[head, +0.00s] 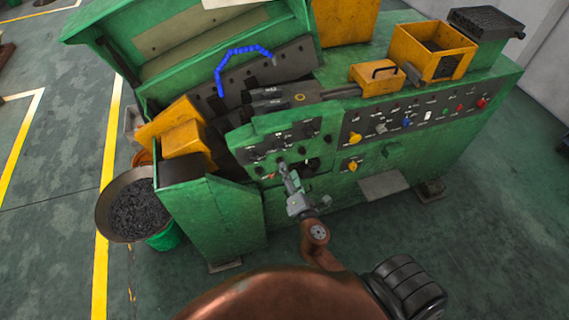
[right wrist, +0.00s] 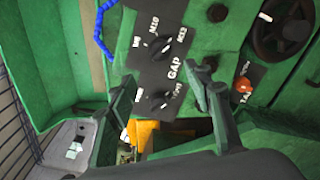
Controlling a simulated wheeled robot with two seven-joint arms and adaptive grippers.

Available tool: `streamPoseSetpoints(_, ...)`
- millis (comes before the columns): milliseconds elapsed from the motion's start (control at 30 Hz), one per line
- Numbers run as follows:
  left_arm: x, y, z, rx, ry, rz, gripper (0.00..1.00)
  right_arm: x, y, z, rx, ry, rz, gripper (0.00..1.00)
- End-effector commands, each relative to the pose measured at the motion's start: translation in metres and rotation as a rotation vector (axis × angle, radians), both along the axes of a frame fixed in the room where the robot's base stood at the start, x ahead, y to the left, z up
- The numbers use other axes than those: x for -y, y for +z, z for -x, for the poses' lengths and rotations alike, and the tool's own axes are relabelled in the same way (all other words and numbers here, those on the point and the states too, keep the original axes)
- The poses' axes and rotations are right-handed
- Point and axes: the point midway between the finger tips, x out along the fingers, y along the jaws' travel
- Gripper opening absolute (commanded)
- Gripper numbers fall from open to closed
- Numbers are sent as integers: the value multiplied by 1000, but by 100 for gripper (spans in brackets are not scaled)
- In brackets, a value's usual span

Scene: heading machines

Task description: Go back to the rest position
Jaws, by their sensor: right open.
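My right gripper (head: 281,166) is in front of the small control panel (head: 262,146) of the green heading machine (head: 225,215). In the right wrist view my right gripper (right wrist: 166,88) shows two fingers spread apart with nothing between them. I cannot tell whether a finger touches the panel. My left gripper does not show.
A basin of dark metal pieces (head: 140,208) stands at the machine's left. A yellow box (head: 432,50) and a black crate (head: 486,22) sit on top. A blue segmented hose (head: 243,52) arches over the machine. The floor in front (head: 500,235) is clear.

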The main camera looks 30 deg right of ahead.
Motion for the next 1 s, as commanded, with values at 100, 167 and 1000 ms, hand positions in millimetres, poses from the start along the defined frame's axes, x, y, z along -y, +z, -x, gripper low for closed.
streamPoseSetpoints(100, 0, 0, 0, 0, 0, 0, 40, 0, 0, 0, 0, 0, 0, 46)
streamPoseSetpoints(167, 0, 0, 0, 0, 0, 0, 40, 0, 0, 0, 0, 0, 0, 46)
streamPoseSetpoints(1000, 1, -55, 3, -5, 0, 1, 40, 21, -462, 111, -515, -320, -879, 46)
